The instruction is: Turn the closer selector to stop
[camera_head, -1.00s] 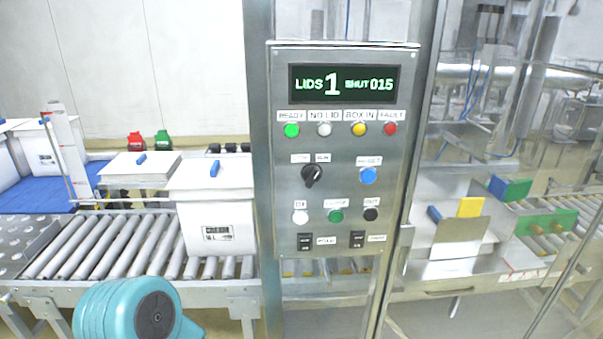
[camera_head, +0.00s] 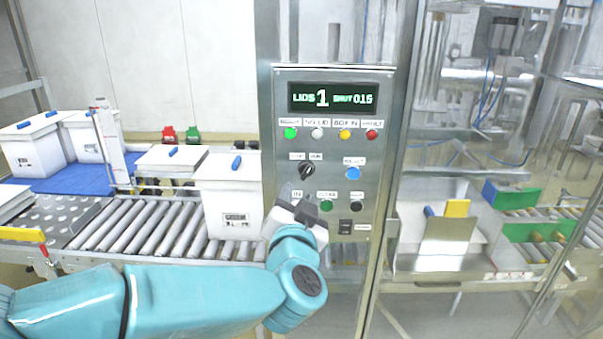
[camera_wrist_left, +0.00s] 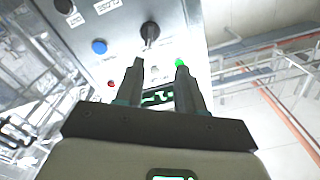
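The black selector (camera_head: 307,170) sits on the steel control panel, under the labels STOP and RUN, with its handle tilted toward the RUN side. My left gripper (camera_head: 308,210) is just below it in the head view, over the lower button row and partly hiding the panel there. In the left wrist view the selector (camera_wrist_left: 150,32) lies beyond the fingertips, roughly between them. My left gripper's two fingers (camera_wrist_left: 158,68) are apart with nothing between them. It is apart from the selector as far as I can tell. My right gripper is not in view.
The panel display (camera_head: 332,97) reads LIDS 1 SHUT 015. A blue button (camera_head: 353,173) is right of the selector, and a lit green lamp (camera_head: 290,133) is above. A white box (camera_head: 228,200) stands on the roller conveyor (camera_head: 140,222) at left. A lid holder (camera_head: 447,236) is at right.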

